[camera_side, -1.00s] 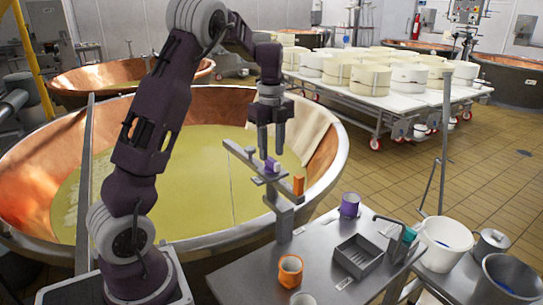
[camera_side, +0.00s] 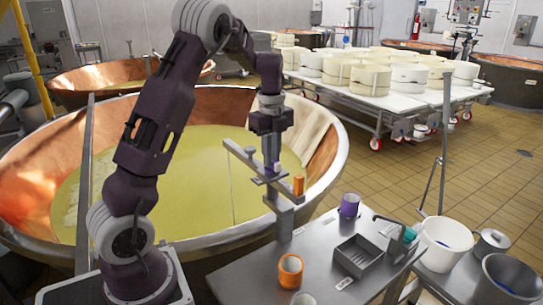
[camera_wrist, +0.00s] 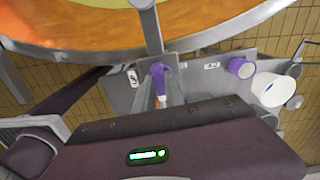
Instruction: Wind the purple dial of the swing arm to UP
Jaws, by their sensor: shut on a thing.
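The grey swing arm (camera_side: 240,155) stands on a post at the vat's near rim, its bar reaching over the vat. The small purple dial (camera_side: 277,167) sits on top of the bar; in the wrist view the purple dial (camera_wrist: 157,70) shows as a narrow purple piece. My gripper (camera_side: 271,168) points down and is shut on the dial, partly hiding it in the side view. In the wrist view my gripper (camera_wrist: 160,98) fingers come up to the dial. I cannot read the dial's markings.
The copper vat (camera_side: 330,160) of yellow liquid lies under the bar. On the steel table stand an orange cup (camera_side: 290,271), a purple cup (camera_side: 349,205) and a grey tray (camera_side: 358,256). A white bucket (camera_side: 442,240) is further right.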

